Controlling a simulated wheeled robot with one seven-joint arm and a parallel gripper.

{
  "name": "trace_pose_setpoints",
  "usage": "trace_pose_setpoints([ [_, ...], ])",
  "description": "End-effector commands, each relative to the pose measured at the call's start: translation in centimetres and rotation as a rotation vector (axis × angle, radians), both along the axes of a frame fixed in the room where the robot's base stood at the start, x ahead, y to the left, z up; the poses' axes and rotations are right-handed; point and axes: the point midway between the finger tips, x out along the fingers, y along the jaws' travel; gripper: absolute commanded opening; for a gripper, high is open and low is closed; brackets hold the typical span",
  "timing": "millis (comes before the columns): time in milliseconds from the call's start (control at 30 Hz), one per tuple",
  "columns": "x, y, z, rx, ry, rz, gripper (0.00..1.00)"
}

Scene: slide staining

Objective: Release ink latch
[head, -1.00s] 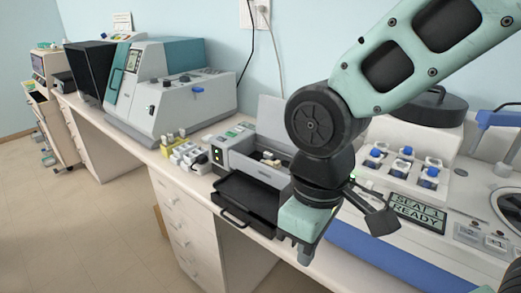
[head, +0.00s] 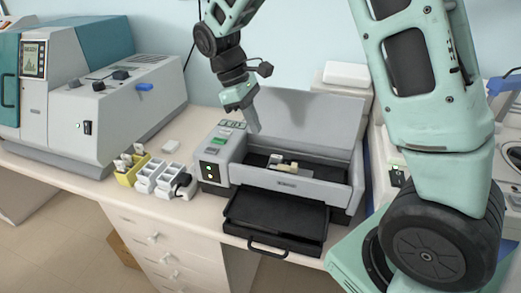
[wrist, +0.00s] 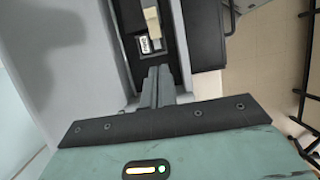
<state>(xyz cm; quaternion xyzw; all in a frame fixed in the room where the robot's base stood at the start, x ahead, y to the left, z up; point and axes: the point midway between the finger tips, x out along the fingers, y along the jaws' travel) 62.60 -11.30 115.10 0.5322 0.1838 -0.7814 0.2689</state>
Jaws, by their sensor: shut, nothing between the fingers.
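A grey printer-like machine (head: 305,181) stands on the bench with its lid (head: 310,118) raised. Inside its open bay is a small cream and yellowish part (head: 280,163); I cannot tell for certain whether this is the ink latch. In the wrist view the cream part (wrist: 152,22) lies just beyond my fingertips, with a small white labelled piece beside it. My gripper (head: 255,128) is shut and empty, pointing down above the left part of the bay. Its fingers (wrist: 158,72) are together and appear apart from the cream part.
A black tray (head: 275,222) juts out at the machine's front. Small white and yellow racks (head: 160,177) stand to its left, near a large grey and teal instrument (head: 115,105). The raised lid closes off the back of the bay.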

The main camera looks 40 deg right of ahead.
Motion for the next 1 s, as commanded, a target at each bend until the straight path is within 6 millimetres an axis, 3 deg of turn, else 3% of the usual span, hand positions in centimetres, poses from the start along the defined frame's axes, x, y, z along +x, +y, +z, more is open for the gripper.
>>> trace_pose_setpoints([
  [400, 0.2, -0.4, -0.1, -0.005, 0.006, -0.001, 0.0],
  [567, -0.2, -0.7, -1.0, -0.006, 0.008, -0.001, 0.0],
  [1000, -2.8, -2.6, -8.7, -0.006, 0.012, -0.002, 0.0],
])
